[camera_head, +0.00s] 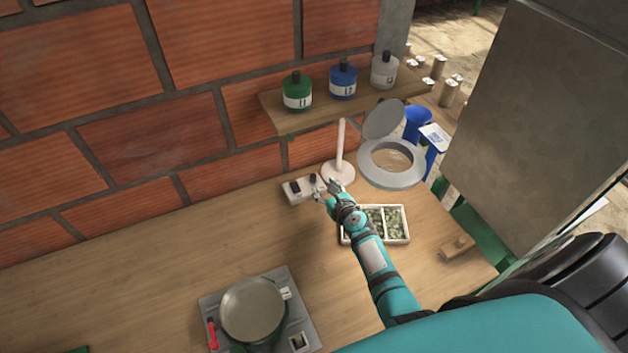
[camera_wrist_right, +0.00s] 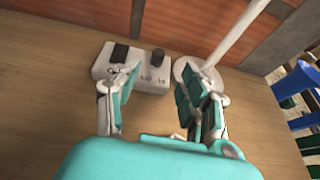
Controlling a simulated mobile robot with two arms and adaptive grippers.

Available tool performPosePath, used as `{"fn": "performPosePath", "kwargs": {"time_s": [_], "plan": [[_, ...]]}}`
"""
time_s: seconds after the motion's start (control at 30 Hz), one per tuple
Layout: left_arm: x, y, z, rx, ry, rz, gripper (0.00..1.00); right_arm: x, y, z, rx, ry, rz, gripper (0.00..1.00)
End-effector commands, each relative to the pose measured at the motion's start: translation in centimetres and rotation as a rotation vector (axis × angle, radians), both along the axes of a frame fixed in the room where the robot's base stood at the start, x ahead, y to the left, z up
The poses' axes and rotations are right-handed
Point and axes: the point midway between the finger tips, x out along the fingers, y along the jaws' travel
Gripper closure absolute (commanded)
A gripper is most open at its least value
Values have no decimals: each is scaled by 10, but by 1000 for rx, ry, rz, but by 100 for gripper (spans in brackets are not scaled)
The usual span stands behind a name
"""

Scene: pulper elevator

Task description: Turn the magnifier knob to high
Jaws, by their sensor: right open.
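The magnifier's control box (camera_head: 300,190) is a small white box on the wooden counter by the brick wall. In the right wrist view the box (camera_wrist_right: 128,82) carries a black switch (camera_wrist_right: 120,53) on the left and a black round knob (camera_wrist_right: 157,58) on the right, with lettering that seems to read LO and HI below the knob. My right gripper (camera_head: 326,191) is at the box's right front side. In the wrist view its open fingers (camera_wrist_right: 158,100) are apart, with the knob ahead between them and nothing held. My left gripper is not in view.
The magnifier's white post and round base (camera_wrist_right: 190,75) stand right of the box; its ring-shaped head (camera_head: 392,178) is beyond. A tray of green pieces (camera_head: 408,240) lies beside my right forearm. A shelf (camera_head: 270,112) with bottles hangs above. A scale with a pan (camera_head: 210,305) sits front left.

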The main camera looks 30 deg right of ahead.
Motion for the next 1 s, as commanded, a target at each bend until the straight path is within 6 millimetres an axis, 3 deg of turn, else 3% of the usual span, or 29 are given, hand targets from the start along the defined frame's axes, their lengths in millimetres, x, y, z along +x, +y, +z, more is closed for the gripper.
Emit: {"fn": "performPosePath", "kwargs": {"time_s": [0.03, 0.3, 0.43, 0.87, 1.0], "plan": [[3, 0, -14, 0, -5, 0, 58, 13, -1, -10, -2, -3, 1, 55], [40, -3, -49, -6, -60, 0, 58, 63, -6, -31, -3, -2, 2, 55], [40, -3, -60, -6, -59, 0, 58, 78, -7, -36, -2, -1, 2, 55], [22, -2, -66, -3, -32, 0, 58, 88, -8, -37, -2, 0, 2, 55], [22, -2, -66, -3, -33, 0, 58, 88, -8, -37, -2, 0, 2, 70]]}}
